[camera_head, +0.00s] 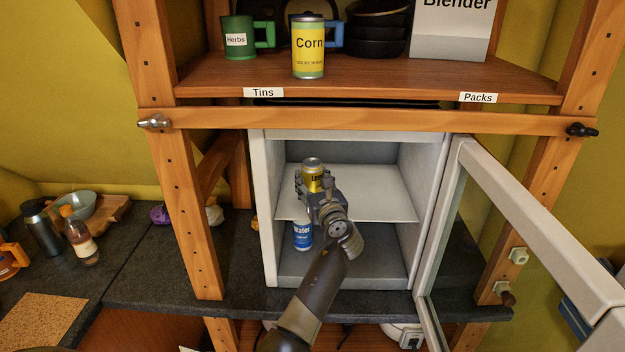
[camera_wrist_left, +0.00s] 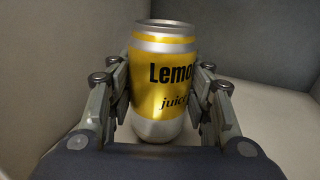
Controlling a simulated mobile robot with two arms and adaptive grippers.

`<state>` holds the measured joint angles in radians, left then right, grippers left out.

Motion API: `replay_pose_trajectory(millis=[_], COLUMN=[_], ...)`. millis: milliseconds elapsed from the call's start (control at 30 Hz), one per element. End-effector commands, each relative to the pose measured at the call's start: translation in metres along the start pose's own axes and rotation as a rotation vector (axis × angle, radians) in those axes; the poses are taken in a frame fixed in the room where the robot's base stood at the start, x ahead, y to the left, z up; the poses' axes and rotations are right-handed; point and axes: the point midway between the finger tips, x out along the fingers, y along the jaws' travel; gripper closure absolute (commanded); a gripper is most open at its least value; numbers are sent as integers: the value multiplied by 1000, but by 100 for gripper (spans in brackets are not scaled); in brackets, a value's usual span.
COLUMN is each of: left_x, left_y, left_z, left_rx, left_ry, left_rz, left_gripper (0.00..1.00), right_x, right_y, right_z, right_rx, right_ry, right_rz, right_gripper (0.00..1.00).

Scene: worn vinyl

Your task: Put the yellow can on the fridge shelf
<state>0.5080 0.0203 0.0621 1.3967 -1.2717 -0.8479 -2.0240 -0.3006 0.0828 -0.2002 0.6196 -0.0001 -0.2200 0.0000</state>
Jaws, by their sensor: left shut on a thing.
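The yellow can (camera_head: 313,170), with black lettering and a silver top, is inside the open fridge at shelf height, toward the left. My left gripper (camera_head: 312,188) is shut on the can, a finger on each side. The white fridge shelf (camera_head: 385,195) lies around and below it. I cannot tell whether the can's base touches the shelf. The fridge (camera_head: 262,220) stands under the wooden rack, with its glass door (camera_head: 535,225) open to the right. My right gripper is not in view.
A blue Water can (camera_head: 302,236) stands on the fridge floor below the shelf. The shelf's right side is clear. Above, a wooden board (camera_head: 390,80) holds a Corn tin (camera_head: 309,50), a green Herbs mug (camera_head: 238,38) and a Blender box (camera_head: 450,35).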

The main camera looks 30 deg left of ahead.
Motion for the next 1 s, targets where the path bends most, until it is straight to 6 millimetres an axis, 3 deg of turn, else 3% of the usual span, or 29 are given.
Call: replay_pose_trajectory(millis=[200, 233, 300, 333, 733, 1000], left_x=[0, 0, 0, 0, -1, -38], left_y=[0, 0, 0, 0, 0, -1], left_z=[-2, -3, -2, -2, 1, -3], left_rx=[0, 1, 1, 1, -1, -2], left_ry=[-2, 0, 0, 0, 0, 0], left_rz=[-1, 0, 0, 0, -1, -3], left_gripper=[86, 51, 35, 33, 33, 33], right_x=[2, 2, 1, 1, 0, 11], right_y=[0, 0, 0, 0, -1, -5], right_z=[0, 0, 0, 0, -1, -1], right_rx=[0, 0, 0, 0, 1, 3], right_ry=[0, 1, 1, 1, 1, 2], right_rz=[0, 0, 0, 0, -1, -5], right_gripper=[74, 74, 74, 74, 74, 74])
